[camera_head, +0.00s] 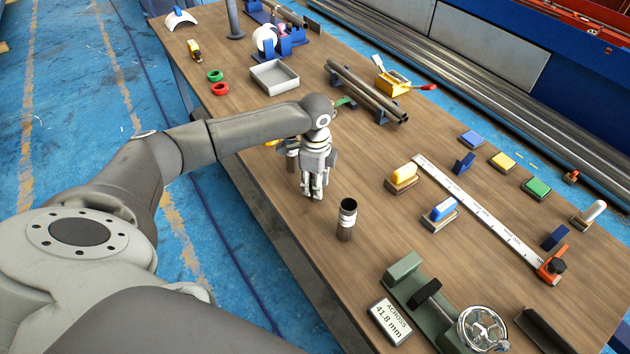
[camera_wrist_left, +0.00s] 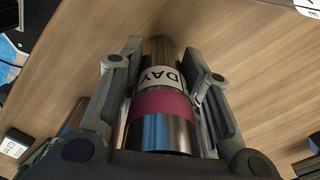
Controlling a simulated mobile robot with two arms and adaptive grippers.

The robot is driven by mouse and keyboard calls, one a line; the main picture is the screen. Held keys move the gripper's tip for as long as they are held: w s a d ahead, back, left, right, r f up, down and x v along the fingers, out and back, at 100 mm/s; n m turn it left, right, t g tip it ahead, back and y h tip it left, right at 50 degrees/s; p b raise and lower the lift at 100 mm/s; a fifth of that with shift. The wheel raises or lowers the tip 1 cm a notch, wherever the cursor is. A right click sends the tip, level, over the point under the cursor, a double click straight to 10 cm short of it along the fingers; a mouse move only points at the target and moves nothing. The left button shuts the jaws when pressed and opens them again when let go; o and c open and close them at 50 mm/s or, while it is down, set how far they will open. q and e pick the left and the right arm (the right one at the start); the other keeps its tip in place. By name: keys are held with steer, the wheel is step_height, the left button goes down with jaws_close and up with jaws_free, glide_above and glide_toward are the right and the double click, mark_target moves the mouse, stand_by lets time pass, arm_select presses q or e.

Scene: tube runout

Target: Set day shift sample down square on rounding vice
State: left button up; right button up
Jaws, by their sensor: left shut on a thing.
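My left gripper (camera_head: 313,195) points down over the middle of the table. It is shut on the day shift sample (camera_wrist_left: 163,108), a metal tube with a white DAY label and a magenta band, between the fingers in the wrist view. The fingers mostly hide it in the head view, and I cannot tell its height above the table. The rounding vice (camera_head: 403,268) is green with a dark jaw piece and a silver handwheel (camera_head: 483,328). It stands at the front of the table, to the right of and nearer than the gripper. My right gripper is not in view.
A short tube with a white band (camera_head: 346,220) stands upright between gripper and vice. A display reading "ACROSS 41.8 mm" (camera_head: 390,321) lies beside the vice. Yellow and blue stamp-like blocks (camera_head: 440,213) and a long ruler (camera_head: 480,215) are to the right. Long pipes (camera_head: 368,92) lie behind.

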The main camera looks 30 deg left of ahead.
arm_select(q)
steer(key=shift+r, duration=0.65)
steer(key=s+d+r+b, duration=0.1)
steer(key=s+d+r, duration=0.1)
steer(key=s+r, duration=0.3)
steer(key=s+d+r+b, duration=0.1)
steer(key=s+d+r, duration=0.2)
steer(key=s+r, duration=0.3)
steer(key=shift+s+d+r, duration=0.25)
steer(key=shift+s+r, duration=0.05)
steer(key=shift+s, duration=0.65)
steer(key=o, duration=0.4)
steer(key=c, duration=0.4)
